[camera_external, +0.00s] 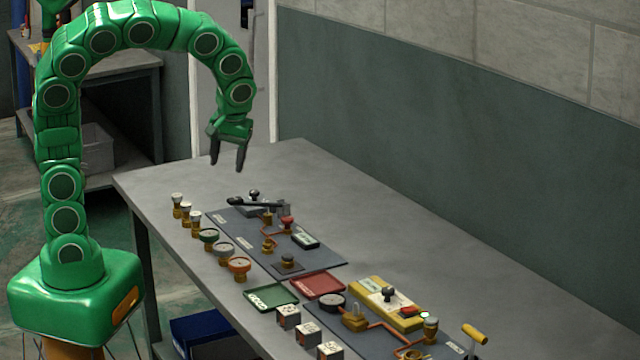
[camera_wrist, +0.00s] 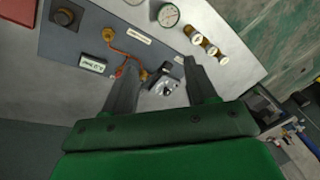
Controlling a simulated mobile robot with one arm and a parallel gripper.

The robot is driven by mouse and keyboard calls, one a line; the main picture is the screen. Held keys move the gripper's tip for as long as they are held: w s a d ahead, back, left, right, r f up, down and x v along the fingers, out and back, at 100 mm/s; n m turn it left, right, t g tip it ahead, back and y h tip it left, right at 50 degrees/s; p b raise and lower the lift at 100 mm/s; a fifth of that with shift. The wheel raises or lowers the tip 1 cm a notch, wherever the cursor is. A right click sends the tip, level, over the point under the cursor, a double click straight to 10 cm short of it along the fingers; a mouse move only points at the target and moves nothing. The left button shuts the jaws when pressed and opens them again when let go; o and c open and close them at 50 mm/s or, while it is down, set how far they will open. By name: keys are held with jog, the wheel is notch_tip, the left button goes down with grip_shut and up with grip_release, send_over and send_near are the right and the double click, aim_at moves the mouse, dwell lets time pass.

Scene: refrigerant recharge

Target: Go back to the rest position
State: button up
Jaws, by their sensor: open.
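My green arm stands at the left in the external view and arches over to the table's far left end. My gripper (camera_external: 227,158) hangs with its fingers pointing down, above the table and clear of the things on it. Its two dark fingers are apart with nothing between them in the external view. In the wrist view my gripper (camera_wrist: 160,80) also shows its fingers spread. A small metal fitting (camera_wrist: 165,84) shows beyond and between them, on the dark panel below.
The grey table (camera_external: 420,240) holds a dark panel (camera_external: 325,259) with brass fittings and a small display. Several gauges and caps line its front edge. A green tray (camera_external: 270,297), a red tray (camera_external: 318,284), a yellow device (camera_external: 385,302) and white boxes sit nearer. The table's back is clear.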

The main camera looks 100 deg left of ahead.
jog(key=shift+d, duration=0.15)
dwell(0.4)
jog(key=s+d+m+h, duration=0.1)
jog(key=s+d+m, duration=0.7)
jog(key=d, duration=0.4)
jog(key=s+d+f+m+h, duration=0.1)
jog(key=s+d+m, duration=0.7)
jog(key=d, duration=0.5)
jog(key=shift+d+f+m, duration=0.15)
jog(key=shift+f+m, duration=0.1)
jog(key=shift+m, duration=0.85)
jog(key=shift+w, duration=0.15)
